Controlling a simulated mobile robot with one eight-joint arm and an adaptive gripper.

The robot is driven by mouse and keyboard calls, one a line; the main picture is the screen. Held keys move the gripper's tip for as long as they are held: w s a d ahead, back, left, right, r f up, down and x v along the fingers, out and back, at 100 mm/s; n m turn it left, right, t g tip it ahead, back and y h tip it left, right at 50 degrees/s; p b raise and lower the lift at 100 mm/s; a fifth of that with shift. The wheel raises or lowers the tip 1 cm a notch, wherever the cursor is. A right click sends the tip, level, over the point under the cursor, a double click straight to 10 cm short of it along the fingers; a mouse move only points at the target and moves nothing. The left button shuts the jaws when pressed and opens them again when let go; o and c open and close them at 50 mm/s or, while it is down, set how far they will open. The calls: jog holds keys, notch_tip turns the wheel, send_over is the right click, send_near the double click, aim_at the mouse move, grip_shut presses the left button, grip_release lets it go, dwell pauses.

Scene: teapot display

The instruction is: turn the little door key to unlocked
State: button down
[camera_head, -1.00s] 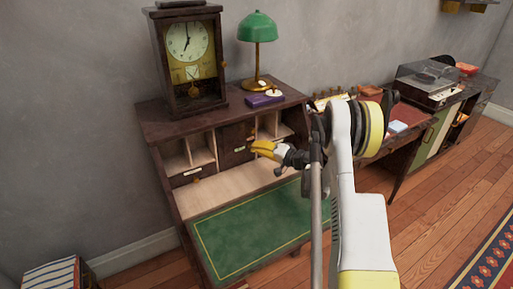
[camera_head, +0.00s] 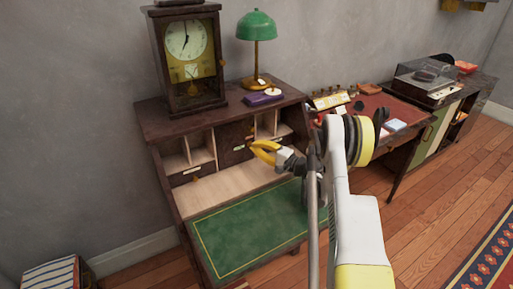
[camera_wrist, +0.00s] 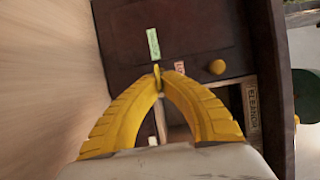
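The little door (camera_head: 232,136) is a dark wooden panel in the middle of the desk's upper section, and it fills the upper middle of the wrist view (camera_wrist: 200,38). The small brass key (camera_wrist: 156,71) shows as a thin upright sliver between the fingertips in the wrist view. My gripper (camera_wrist: 161,77) has its two yellow curved fingers drawn together at the tips, closed around the key. In the head view my gripper (camera_head: 252,145) is at the door's front, and its fingers hide the key there.
A round brass knob (camera_wrist: 217,67) is close to the right of the fingers in the wrist view. Open pigeonholes (camera_head: 188,155) flank the door. The green writing surface (camera_head: 245,228) below is clear. A clock (camera_head: 187,60) and green lamp (camera_head: 257,27) stand on top.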

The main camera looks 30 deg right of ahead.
jog(key=c, duration=1.6)
grip_release()
jog(key=shift+c, duration=0.2)
jog(key=v, duration=1.2)
